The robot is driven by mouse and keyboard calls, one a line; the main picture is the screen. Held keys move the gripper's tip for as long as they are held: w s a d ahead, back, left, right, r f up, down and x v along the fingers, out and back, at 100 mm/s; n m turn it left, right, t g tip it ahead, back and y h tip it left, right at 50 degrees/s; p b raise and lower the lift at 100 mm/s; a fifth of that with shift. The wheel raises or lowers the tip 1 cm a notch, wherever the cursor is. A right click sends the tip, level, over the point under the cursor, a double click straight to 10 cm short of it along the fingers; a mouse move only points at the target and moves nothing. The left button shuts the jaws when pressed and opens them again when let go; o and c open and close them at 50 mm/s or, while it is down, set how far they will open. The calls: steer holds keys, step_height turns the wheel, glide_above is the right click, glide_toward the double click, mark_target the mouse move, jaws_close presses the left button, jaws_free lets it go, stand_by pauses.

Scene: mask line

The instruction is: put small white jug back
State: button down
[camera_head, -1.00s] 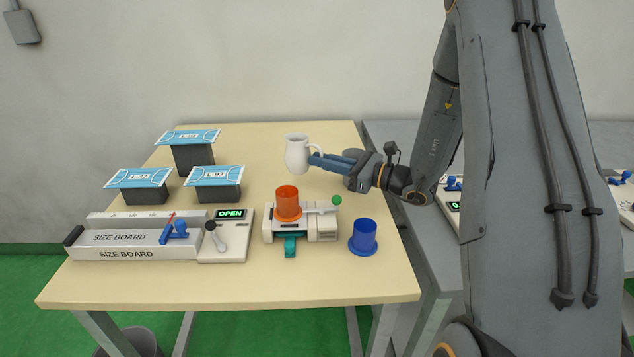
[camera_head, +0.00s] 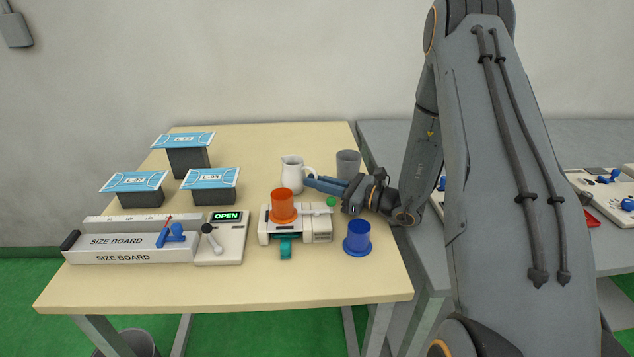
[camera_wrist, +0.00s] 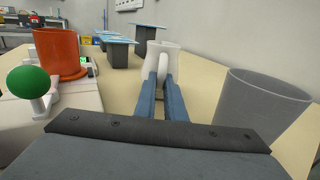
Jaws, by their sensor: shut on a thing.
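The small white jug (camera_head: 292,174) is upright at the back right of the wooden table, behind the machine with the orange cup. My gripper (camera_head: 311,183) reaches it from the right, with its blue fingers at the jug's handle. In the wrist view the fingers (camera_wrist: 161,84) are shut on the handle of the jug (camera_wrist: 153,58). The jug's base is partly hidden, and I cannot tell for sure whether it touches the table.
A grey cup (camera_head: 348,163) stands close behind my gripper, to the right of the jug. The orange cup (camera_head: 283,206) sits on the white machine (camera_head: 320,229) in front. A blue cup (camera_head: 357,238) is at the right edge. Mask stands (camera_head: 188,155) are at left.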

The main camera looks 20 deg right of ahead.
steer(key=shift+f, duration=0.15)
steer(key=c, duration=1.8)
jaws_free()
steer(key=shift+c, duration=0.2)
